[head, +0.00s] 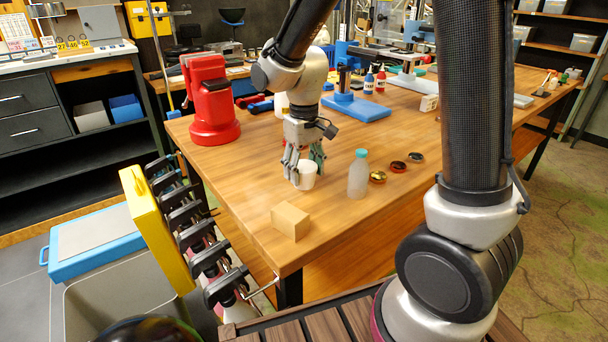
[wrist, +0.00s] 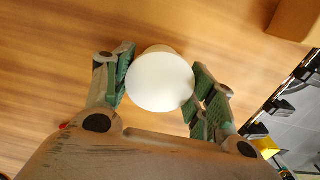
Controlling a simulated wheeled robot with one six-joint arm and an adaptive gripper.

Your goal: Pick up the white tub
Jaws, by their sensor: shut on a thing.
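The white tub (head: 306,177) is a small, round, pale cup-like thing at the middle of the wooden bench. In the wrist view its round white top (wrist: 160,82) sits between the two green-padded fingers. My gripper (head: 304,168) comes down from above and is shut on the tub, with one finger on each side. I cannot tell whether the tub's base touches the bench. The fingers hide part of its sides in the head view.
A clear bottle with a teal cap (head: 358,174) stands just right of the tub. A cardboard box (head: 290,221) sits nearer the front edge. Small round tins (head: 398,167) lie to the right. A red machine (head: 210,100) stands at the left.

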